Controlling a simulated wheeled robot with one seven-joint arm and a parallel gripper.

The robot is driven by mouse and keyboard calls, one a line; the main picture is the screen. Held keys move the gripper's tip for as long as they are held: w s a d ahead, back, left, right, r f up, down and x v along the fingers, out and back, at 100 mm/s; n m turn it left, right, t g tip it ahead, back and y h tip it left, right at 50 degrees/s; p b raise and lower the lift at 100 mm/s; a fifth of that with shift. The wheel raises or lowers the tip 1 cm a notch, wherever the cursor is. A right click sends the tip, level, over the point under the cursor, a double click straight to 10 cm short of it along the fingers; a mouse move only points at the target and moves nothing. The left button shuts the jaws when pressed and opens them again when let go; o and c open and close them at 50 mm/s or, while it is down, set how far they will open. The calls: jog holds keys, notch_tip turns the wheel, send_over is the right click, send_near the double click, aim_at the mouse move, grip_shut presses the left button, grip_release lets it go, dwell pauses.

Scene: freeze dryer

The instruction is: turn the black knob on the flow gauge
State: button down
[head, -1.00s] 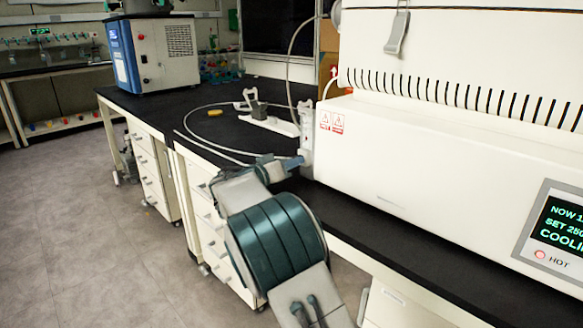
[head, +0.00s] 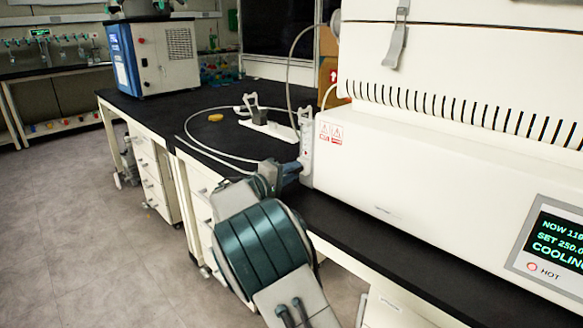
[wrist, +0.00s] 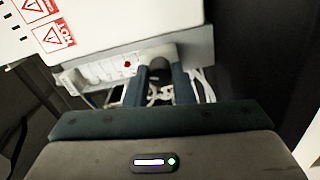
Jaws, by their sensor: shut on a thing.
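The flow gauge (head: 307,150) is a pale upright block beside the left end of the white machine. In the wrist view the gauge (wrist: 105,70) shows a clear scale and a small red mark. The black knob (wrist: 159,66) sits at its end, between my two blue fingers. My gripper (wrist: 160,78) is shut on the knob, one finger on each side. In the head view my gripper (head: 290,167) reaches the lower front of the gauge, and my wrist hides the knob.
The large white machine (head: 420,160) with warning labels stands close on the right. A pale tube (head: 215,150) loops over the black bench. A small stand (head: 268,125) and a yellow item (head: 215,117) lie behind. A blue-and-white box unit (head: 155,55) is farther left.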

jog(key=shift+n+p, duration=1.3)
jog(key=shift+n, duration=0.7)
jog(key=c, duration=1.2)
grip_release()
jog(key=shift+c, duration=0.2)
jog(key=shift+a, duration=0.1)
jog(key=p+v, duration=0.1)
jog(key=v, duration=1.2)
jog(key=shift+s+a, duration=0.2)
jog(key=shift+s, duration=0.1)
